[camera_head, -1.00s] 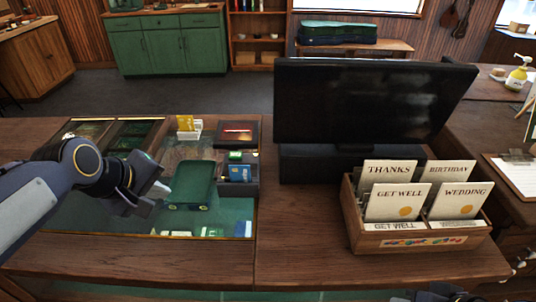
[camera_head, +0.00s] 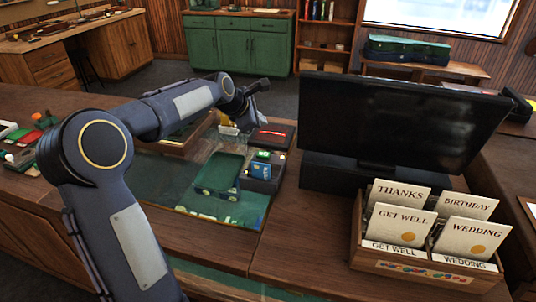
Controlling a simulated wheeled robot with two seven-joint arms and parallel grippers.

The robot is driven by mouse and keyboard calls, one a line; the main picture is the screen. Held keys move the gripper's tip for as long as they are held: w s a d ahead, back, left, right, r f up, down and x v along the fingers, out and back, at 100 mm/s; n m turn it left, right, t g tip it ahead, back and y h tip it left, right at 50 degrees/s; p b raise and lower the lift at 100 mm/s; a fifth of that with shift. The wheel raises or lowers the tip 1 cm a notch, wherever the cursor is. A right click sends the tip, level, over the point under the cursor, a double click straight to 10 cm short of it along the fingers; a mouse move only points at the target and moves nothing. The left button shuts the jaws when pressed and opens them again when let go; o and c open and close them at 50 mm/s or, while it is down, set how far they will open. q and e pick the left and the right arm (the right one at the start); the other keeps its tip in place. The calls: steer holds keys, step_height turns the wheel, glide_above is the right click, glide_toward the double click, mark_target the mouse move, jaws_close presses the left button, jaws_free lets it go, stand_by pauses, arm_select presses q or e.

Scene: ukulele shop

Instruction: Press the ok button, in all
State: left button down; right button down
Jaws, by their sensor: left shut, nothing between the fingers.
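My left arm reaches in from the left across the counter. My left gripper (camera_head: 252,114) is shut and empty, above the far part of the glass counter, beyond the green tray. A small dark device (camera_head: 264,182) stands right of the green tray (camera_head: 220,172), with a green patch on top and a blue-and-white card-like piece at its front. It may be a payment terminal. An ok button cannot be made out at this size. The gripper is apart from the device, farther back. My right gripper is not in view.
A dark flat pad with a red mark (camera_head: 272,135) lies behind the device. A large black monitor (camera_head: 400,120) and a wooden box of greeting cards (camera_head: 420,274) stand to the right. Bare wooden counter (camera_head: 295,230) lies in front of the monitor.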

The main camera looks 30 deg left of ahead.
arm_select(q)
steer(key=b, duration=0.6)
glide_above(261, 155)
step_height(261, 155, down, 7)
steer(key=shift+a+r, duration=0.1)
steer(key=shift+f+b, duration=0.6)
steer(key=shift+f, duration=0.4)
steer(key=shift+f, duration=0.1)
stand_by(0.9)
steer(key=shift+f, duration=0.3)
steer(key=shift+f+b, duration=0.45)
steer(key=shift+f, duration=0.05)
stand_by(0.8)
steer(key=shift+r+p, duration=0.85)
steer(key=shift+r, duration=0.1)
